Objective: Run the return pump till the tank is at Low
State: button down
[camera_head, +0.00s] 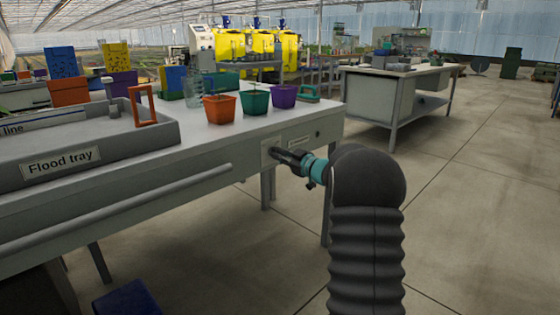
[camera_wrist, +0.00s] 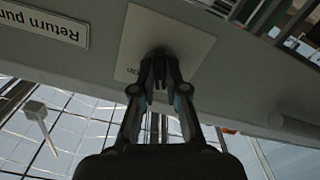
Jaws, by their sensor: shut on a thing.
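My gripper (camera_head: 279,154) is at the front face of the grey bench, and its fingers also show in the wrist view (camera_wrist: 160,72). They are closed together on a small dark control at the middle of a pale plate (camera_wrist: 187,36). The fingers hide most of that control, so its setting cannot be read. The "Return pump" label (camera_wrist: 45,25) appears upside down and partly cut off beside the plate. In the head view the plate (camera_head: 267,150) is partly behind my fingers. No level mark reading Low can be made out.
The bench carries a "Flood tray" (camera_head: 62,163) and several coloured pots, including an orange one (camera_head: 220,108). A rail (camera_head: 120,208) runs along its front. Yellow tanks (camera_head: 231,46) stand at the back.

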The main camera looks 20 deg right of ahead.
jog(key=shift+n+b, duration=1.25)
jog(key=shift+n, duration=0.95)
jog(key=c, duration=1.2)
grip_release()
jog(key=v, duration=1.2)
jog(key=shift+r, duration=0.1)
